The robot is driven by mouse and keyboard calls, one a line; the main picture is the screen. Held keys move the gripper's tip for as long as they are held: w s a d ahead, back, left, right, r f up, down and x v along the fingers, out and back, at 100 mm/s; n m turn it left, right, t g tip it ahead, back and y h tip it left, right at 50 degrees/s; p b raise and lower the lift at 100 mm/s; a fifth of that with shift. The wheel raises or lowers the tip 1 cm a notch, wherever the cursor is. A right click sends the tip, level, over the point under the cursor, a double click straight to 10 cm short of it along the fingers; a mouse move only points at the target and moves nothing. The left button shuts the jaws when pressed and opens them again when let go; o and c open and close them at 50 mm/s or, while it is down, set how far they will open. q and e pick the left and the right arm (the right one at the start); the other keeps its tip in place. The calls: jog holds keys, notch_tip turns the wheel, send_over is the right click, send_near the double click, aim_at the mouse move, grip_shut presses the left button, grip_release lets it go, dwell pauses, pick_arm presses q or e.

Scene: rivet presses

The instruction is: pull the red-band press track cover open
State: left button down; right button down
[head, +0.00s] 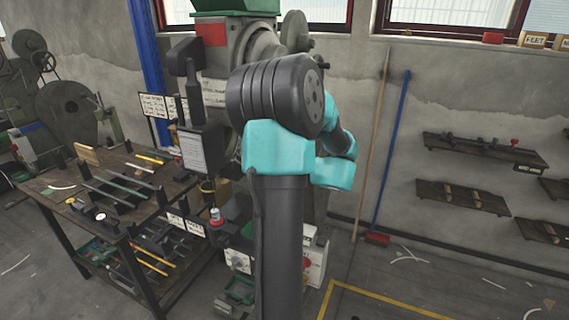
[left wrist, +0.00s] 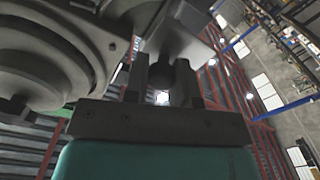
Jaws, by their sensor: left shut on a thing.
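The press (head: 240,40) with a red plate stands behind my arm in the head view, which hides much of it. My left gripper is hidden there. In the left wrist view, the two fingers of my left gripper (left wrist: 161,84) stand on either side of a dark rounded knob (left wrist: 158,74). They are shut on it. The knob sits below a dark block (left wrist: 172,35), which appears to be part of the track cover. How far the cover is open cannot be told. My right gripper is in neither view.
A dark workbench (head: 65,225) with rails, tools and labels stands at the left. A grey machine (head: 65,105) is behind it. Wall shelves (head: 462,197), a blue pole (head: 393,150) and a red broom head (head: 376,238) are at the right. The floor at lower right is mostly clear.

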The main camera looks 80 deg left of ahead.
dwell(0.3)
pick_arm(q)
jog(key=c, duration=1.2)
grip_release()
jog(key=shift+s, duration=0.1)
jog(key=shift+c, duration=0.2)
